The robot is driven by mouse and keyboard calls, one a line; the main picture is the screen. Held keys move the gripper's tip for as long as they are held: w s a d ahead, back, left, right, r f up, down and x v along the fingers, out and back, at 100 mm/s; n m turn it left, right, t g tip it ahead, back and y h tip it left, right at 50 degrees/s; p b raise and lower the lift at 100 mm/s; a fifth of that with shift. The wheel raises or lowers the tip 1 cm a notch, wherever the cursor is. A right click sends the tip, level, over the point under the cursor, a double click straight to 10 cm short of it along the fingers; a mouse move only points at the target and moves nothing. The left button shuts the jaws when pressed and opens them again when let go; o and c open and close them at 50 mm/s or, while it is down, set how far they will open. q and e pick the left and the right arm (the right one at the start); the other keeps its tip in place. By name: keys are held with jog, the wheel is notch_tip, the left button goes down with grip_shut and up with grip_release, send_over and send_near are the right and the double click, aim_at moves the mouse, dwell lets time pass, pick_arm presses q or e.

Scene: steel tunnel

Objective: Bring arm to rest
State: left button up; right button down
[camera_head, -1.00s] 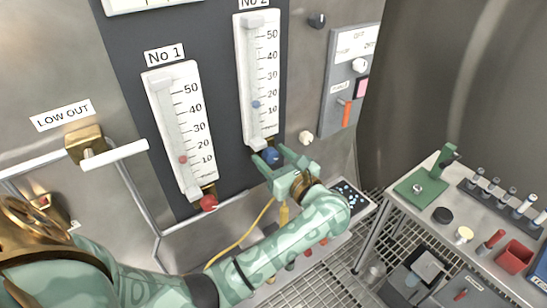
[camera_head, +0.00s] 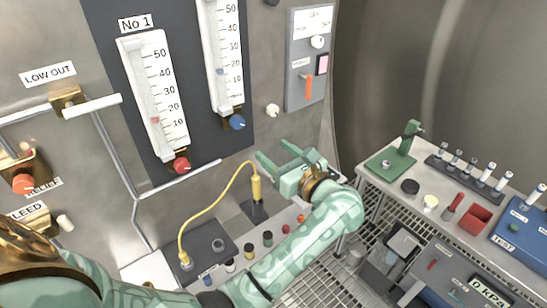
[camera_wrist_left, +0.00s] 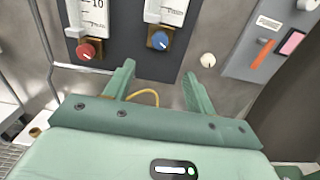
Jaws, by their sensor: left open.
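My left gripper (camera_head: 282,160) is open and empty in the head view. Its arm comes in from the lower left, and the jaws hang in front of the steel wall, apart from the blue knob (camera_head: 237,122). In the left wrist view the two open fingers (camera_wrist_left: 158,82) point toward the wall, with the blue knob (camera_wrist_left: 160,40) beyond them and the red knob (camera_wrist_left: 88,50) to the left. Nothing is between the fingers. My right gripper is not in view.
A yellow cable (camera_head: 205,207) with an upright yellow plug (camera_head: 256,186) stands below and left of the gripper. A steel bench (camera_head: 400,205) at the right holds a green stand (camera_head: 392,168), several vials and a red bin (camera_head: 476,218). Pipes (camera_head: 115,185) run along the wall.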

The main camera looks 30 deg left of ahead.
pick_arm(q)
jog(key=shift+d, duration=0.3)
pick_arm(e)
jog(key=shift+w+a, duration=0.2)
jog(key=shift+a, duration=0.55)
pick_arm(q)
jog(key=shift+s, duration=0.1)
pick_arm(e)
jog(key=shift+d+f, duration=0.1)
